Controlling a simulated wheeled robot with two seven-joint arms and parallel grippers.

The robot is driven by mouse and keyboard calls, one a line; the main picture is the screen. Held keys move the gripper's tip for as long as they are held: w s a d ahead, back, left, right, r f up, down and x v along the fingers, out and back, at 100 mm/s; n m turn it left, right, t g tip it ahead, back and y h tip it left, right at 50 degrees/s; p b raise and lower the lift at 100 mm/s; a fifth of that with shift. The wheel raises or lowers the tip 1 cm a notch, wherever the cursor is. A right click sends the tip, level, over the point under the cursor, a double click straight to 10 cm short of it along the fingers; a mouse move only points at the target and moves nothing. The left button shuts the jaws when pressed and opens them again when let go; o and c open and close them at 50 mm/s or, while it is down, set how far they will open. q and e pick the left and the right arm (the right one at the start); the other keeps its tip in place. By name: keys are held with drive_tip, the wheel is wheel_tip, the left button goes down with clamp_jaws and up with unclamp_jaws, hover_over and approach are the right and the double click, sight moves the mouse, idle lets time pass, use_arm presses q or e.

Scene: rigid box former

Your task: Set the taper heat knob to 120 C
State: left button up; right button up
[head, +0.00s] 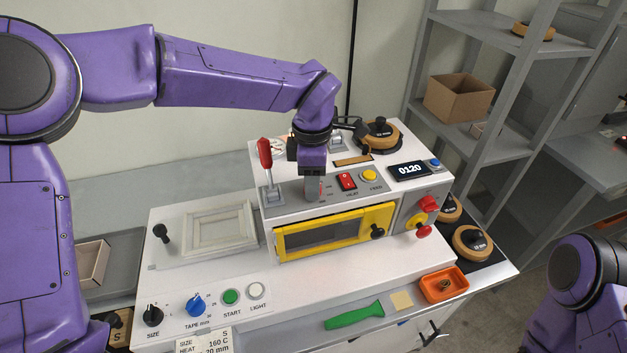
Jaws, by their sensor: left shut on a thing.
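My left gripper (314,190) reaches down onto the sloped grey panel of the white machine (200,290). It is shut on what appears to be the taper heat knob, just left of the red switch above the HEAT label. The gripper hides the knob, so its pointer and most of its scale cannot be read. The display (408,170) at the panel's right reads 0120.
A grey lever with a red handle (265,153) stands close left of the gripper. The red switch (347,181) and yellow FEED button (369,175) sit close right. A yellow-framed window (290,243) lies below. A card (205,342) at the front reads 160 C.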

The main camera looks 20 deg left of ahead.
use_arm(q)
drive_tip(key=n+b, duration=0.1)
drive_tip(key=n, duration=0.5)
drive_tip(key=n+b, duration=0.1)
drive_tip(key=n, duration=0.3)
drive_tip(key=shift+f+b, duration=0.1)
drive_tip(key=shift+b, duration=0.2)
drive_tip(key=n+b, duration=0.1)
drive_tip(key=n, duration=0.1)
drive_tip(key=shift+n, duration=0.3)
drive_tip(key=n+b, duration=0.2)
drive_tip(key=n, duration=0.1)
drive_tip(key=shift+n+b, duration=0.3)
drive_tip(key=shift+n, duration=0.1)
drive_tip(key=n+b, duration=0.2)
drive_tip(key=shift+f+n, duration=0.1)
drive_tip(key=shift+n, duration=0.3)
drive_tip(key=n+b, duration=0.3)
drive_tip(key=n, duration=0.1)
drive_tip(key=shift+r+n+b, duration=0.2)
drive_tip(key=shift+n+b, duration=1.05)
drive_tip(key=shift+n, duration=0.15)
